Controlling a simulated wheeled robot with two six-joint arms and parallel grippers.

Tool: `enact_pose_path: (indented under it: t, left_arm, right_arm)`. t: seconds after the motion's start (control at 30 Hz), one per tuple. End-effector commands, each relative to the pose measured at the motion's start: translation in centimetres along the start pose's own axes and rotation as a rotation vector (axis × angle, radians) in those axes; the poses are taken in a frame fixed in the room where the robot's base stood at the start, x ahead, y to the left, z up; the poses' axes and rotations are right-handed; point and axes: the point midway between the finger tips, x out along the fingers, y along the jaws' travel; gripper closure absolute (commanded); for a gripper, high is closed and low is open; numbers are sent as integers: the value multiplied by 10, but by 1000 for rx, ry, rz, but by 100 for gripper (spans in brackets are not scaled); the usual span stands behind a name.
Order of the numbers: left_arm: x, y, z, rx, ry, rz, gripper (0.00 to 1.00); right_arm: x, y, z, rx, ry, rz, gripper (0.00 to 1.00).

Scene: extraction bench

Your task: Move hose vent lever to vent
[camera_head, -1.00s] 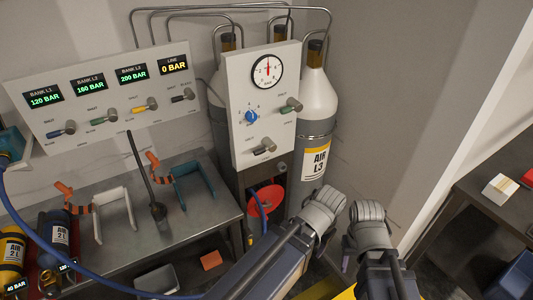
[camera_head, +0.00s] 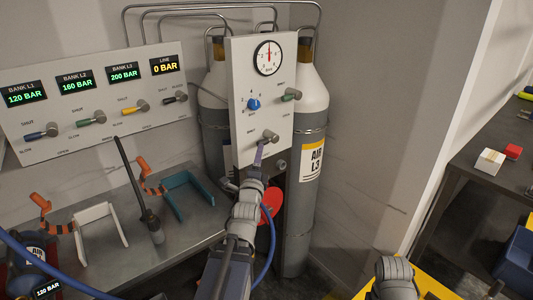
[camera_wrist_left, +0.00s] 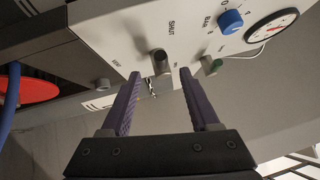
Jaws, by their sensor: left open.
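The hose vent lever is the lower lever (camera_head: 270,136) on the white upright panel (camera_head: 240,115). Its round grey hub shows in the head view; the handle cannot be made out behind my gripper. My left gripper (camera_head: 261,153) is at the panel's lower part, just below the hub. In the left wrist view its two fingers are open, and the lever (camera_wrist_left: 160,62) shows between and just beyond the tips (camera_wrist_left: 160,75). SHUT is printed on the panel near it. I cannot tell whether a finger touches the lever. My right arm shows at the bottom right, its fingers out of frame.
A blue knob (camera_head: 253,104), a green-handled lever (camera_head: 292,95) and a gauge (camera_head: 268,58) sit higher on this panel. A red disc (camera_head: 271,203) and blue hose are below. Tall cylinders (camera_head: 312,125) stand behind. A bank panel (camera_head: 90,105) is left above the bench.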

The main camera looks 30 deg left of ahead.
Motion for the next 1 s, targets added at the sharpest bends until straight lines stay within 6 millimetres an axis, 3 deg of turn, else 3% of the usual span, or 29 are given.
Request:
enact_pose_path:
  t: [0.33,0.8,1.0]
  left_arm:
    - [10,-2,2,8,-4,-8,38]
    - [74,-2,2,7,-3,-7,38]
    - [79,-2,2,7,-3,-7,38]
  right_arm:
    - [-2,0,0,0,0,0,50]
    - [-11,1,1,0,0,0,50]
    - [-11,1,1,0,0,0,50]
